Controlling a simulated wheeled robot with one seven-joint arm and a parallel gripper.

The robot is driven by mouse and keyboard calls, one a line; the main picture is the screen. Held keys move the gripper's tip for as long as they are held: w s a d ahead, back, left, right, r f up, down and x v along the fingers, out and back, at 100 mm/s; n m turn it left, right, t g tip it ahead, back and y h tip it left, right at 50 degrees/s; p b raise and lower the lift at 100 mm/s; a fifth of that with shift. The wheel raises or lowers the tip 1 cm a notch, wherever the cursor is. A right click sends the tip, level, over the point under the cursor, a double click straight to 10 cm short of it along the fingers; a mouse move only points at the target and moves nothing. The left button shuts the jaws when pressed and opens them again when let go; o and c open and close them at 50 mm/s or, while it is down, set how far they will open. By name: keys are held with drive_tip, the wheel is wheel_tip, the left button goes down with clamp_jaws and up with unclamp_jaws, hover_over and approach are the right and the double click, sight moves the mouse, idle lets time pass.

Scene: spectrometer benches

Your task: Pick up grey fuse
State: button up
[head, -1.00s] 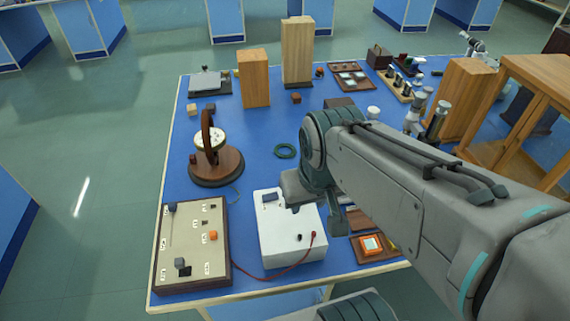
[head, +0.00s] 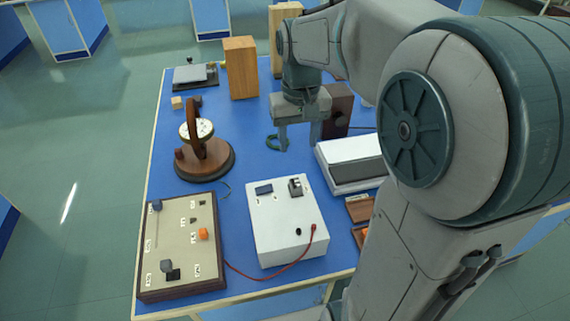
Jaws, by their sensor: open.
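A small grey block (head: 167,266) stands on the beige panel (head: 182,222) at the front left of the blue table; it looks like the grey fuse. My gripper (head: 299,138) is open and empty, fingers pointing down, above the table behind the white box. It is well apart from the panel.
A round wooden stand with a dial (head: 204,158) is behind the panel. A red cable (head: 262,278) loops between panel and white box. Wooden blocks (head: 240,68) stand farther back.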

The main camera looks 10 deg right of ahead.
sight(296, 183)
wheel_tip(296, 183, down, 14)
drive_tip(key=shift+w, duration=0.15)
drive_tip(key=c, duration=1.1)
